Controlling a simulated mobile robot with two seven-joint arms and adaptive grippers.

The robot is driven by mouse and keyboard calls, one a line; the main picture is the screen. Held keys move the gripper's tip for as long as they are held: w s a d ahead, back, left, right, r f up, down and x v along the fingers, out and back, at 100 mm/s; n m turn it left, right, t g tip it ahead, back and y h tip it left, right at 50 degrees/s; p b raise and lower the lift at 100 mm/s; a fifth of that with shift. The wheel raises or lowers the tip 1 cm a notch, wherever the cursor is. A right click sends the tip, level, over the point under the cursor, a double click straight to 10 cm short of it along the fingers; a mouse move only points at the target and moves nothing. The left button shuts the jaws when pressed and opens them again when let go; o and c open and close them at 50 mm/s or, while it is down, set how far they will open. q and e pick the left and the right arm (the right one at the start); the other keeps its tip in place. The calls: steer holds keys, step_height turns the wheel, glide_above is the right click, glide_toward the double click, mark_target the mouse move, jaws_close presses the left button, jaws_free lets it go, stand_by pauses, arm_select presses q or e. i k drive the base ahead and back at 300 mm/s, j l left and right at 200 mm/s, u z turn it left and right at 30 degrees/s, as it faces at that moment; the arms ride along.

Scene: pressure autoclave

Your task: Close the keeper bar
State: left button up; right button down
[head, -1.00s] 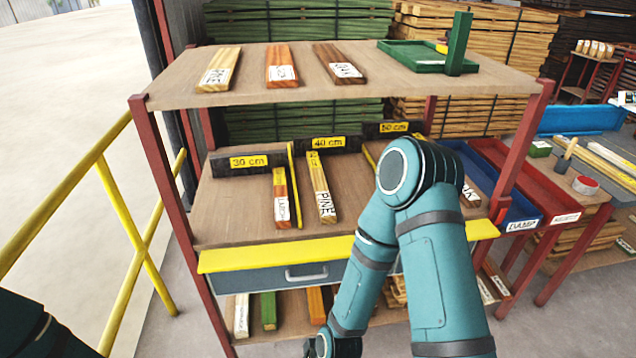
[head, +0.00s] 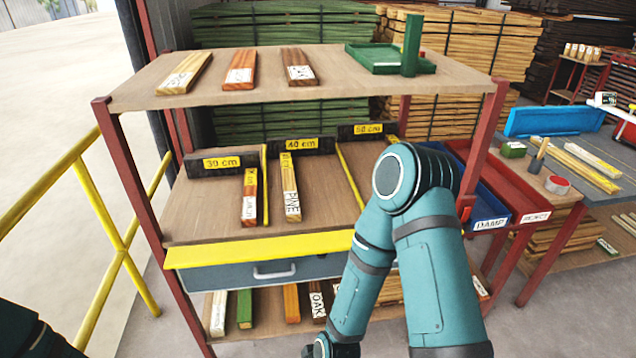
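A long yellow bar (head: 260,250) runs along the front edge of the middle shelf (head: 215,222), and I take it to be the keeper bar. It lies just above a grey drawer with a metal handle (head: 274,272). My teal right arm hides its right end, so I cannot tell whether that end is latched. A small red part (head: 465,208) shows by the right front post, just beyond my arm. Neither gripper is in view. My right arm bends down past the bottom edge, and part of my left arm shows dark at the bottom left.
Wood pieces lie on the top shelf (head: 340,90), beside a green tray (head: 385,60). Labelled pieces lie in the middle bays. A yellow railing (head: 100,205) stands left of the rack. Blue (head: 489,212) and red (head: 520,200) bins stand at the right.

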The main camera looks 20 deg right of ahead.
mark_target(321, 244)
steer(key=k+l, duration=0.2)
steer(key=l, duration=0.2)
steer(key=k+l, duration=0.2)
steer(key=l, duration=0.15)
steer(key=k+l, duration=0.2)
steer(key=l, duration=0.2)
steer(key=k+l, duration=0.25)
steer(key=l, duration=0.15)
steer(key=k+l, duration=0.2)
steer(key=l, duration=0.15)
steer(key=i+l, duration=0.2)
steer(key=i, duration=0.25)
steer(key=i+l+u, duration=0.15)
steer(key=i, duration=0.25)
steer(key=i+l, duration=0.3)
steer(key=i+u, duration=0.05)
steer(key=i, duration=0.1)
